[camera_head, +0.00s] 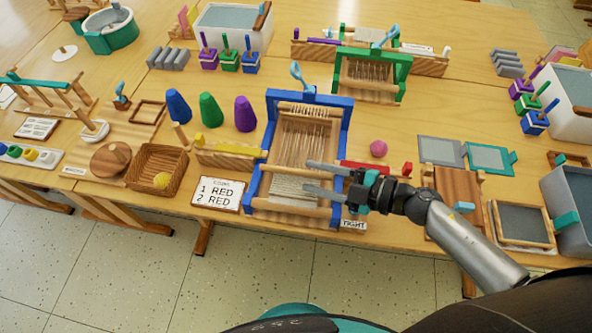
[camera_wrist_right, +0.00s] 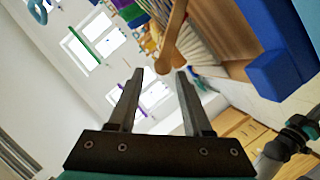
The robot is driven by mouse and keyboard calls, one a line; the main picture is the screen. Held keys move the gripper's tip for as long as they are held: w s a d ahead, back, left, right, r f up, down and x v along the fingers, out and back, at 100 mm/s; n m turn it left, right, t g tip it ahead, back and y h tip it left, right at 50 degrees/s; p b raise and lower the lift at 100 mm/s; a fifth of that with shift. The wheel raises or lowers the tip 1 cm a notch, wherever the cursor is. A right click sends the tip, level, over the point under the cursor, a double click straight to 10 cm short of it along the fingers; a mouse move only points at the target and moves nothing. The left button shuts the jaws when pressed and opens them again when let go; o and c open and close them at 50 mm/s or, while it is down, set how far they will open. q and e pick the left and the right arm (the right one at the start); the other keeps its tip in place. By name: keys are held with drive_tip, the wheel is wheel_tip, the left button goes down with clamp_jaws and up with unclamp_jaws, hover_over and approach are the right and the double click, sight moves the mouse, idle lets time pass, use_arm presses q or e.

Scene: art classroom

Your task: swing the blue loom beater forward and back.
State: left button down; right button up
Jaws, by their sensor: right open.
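The blue loom (camera_head: 345,125) stands in the middle of the table, with a blue frame, wooden bars and pale warp threads. Its blue top bar carries a light-blue handle (camera_head: 297,73) at the far end; I cannot tell for sure which part is the beater. My right gripper (camera_head: 307,177) is open, reaching in from the right over the loom's near half, its fingers pointing left. In the right wrist view the open fingers (camera_wrist_right: 158,80) have a wooden bar end (camera_wrist_right: 172,50) just beyond their tips. Blue frame parts (camera_wrist_right: 280,75) show at right. My left gripper is not in view.
A card reading "1 RED 2 RED" (camera_head: 217,194) lies left of the loom. A wicker basket (camera_head: 140,178) and blue, green and purple cones (camera_head: 211,110) stand further left. A green loom (camera_head: 403,62) is behind. A pink ball (camera_head: 378,149) lies to the right.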

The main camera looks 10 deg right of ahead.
sight(304, 174)
drive_tip(key=x, duration=0.5)
drive_tip(key=shift+a, duration=0.1)
clamp_jaws()
idle(1.3)
